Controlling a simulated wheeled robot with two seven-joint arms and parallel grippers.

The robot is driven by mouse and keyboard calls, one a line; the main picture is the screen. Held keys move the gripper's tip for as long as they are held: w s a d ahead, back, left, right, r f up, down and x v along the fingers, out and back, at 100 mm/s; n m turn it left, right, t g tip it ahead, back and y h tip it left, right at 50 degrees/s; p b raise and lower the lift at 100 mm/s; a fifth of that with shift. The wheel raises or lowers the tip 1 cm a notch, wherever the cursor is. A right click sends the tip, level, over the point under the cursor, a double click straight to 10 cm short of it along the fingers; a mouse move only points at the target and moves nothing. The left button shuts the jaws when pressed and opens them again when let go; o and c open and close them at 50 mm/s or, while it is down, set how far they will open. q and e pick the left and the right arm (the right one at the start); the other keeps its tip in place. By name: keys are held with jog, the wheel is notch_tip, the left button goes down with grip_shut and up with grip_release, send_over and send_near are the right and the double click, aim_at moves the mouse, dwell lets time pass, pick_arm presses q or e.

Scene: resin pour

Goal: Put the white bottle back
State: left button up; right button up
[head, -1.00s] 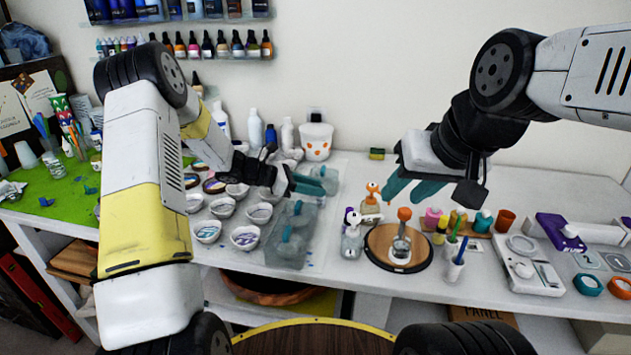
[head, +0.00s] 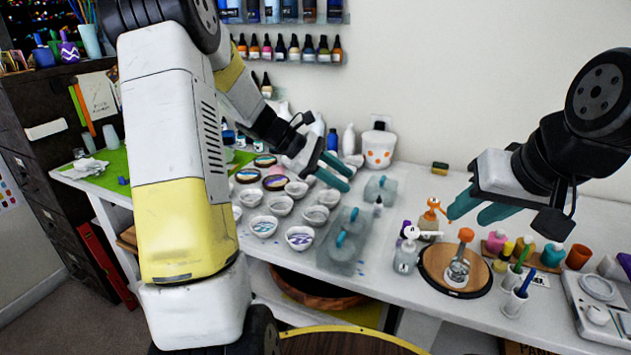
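A white bottle (head: 348,140) stands upright at the back of the table, between a small blue bottle (head: 332,141) and a white pot with orange spots (head: 378,147). Another white bottle (head: 318,125) stands to its left, partly hidden by my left arm. Which one the task means, I cannot tell. My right gripper (head: 465,212) is open and empty, above the table behind the round wooden board (head: 436,268).
Several white bowls (head: 299,238) and translucent blue moulds (head: 341,252) cover the table's left and middle. Small figures (head: 405,256), coloured pots (head: 552,254) and a scale (head: 592,312) stand at right. Dropper bottles (head: 294,50) line a wall shelf.

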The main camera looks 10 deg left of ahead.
pick_arm(q)
jog(key=s+a+r+m+t+y, duration=0.2)
jog(key=s+r+m+y, duration=0.2)
jog(key=s+m, duration=0.4)
jog(key=s+a+r+m+t+y, duration=0.2)
jog(key=s+r+m, duration=0.4)
jog(key=s, duration=1)
jog(key=a+m+y, duration=0.1)
jog(key=m+y, duration=0.1)
jog(key=shift+a+r+m, duration=0.15)
jog(key=shift+m, duration=0.15)
